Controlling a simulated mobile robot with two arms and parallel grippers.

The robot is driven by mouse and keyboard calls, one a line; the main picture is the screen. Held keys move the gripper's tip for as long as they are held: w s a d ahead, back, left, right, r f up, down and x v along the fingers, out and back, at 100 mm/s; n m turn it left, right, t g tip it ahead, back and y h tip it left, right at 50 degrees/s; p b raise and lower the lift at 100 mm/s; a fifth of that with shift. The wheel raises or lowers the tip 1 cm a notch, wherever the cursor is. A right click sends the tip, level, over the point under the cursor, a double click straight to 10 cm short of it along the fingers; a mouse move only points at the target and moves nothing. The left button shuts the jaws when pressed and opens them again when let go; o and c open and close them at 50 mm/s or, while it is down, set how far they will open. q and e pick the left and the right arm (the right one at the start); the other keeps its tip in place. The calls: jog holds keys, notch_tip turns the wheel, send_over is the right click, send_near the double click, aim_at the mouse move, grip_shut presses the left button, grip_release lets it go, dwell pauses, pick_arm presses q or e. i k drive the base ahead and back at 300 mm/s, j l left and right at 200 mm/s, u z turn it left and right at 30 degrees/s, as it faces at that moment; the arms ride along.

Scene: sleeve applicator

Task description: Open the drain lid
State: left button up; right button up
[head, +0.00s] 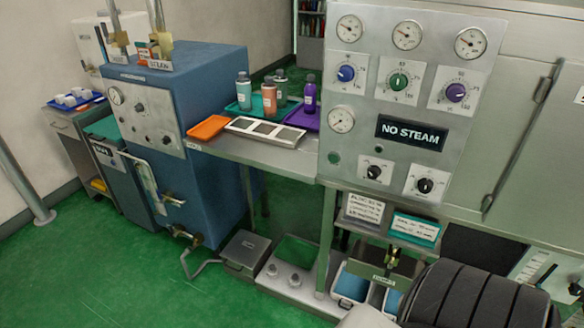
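A low grey metal box stands on the green floor in the middle of the head view, and its flat lid (246,247) lies shut on top. It looks like the drain lid, but I can read no label on it. A bent metal pipe (207,264) from the blue machine runs beside its left side. Neither of my grippers can be made out. A dark ribbed part at the lower right looks like my own arm, with no fingers visible.
The blue machine (221,115) stands left of the lid. A metal shelf (230,151) with trays and bottles hangs above and behind it. A low tray (295,287) with knobs adjoins on the right. The steam panel (455,101) is at right. Green floor is clear in front.

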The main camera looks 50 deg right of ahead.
aim_at(246, 249)
jog(key=z, duration=1.05)
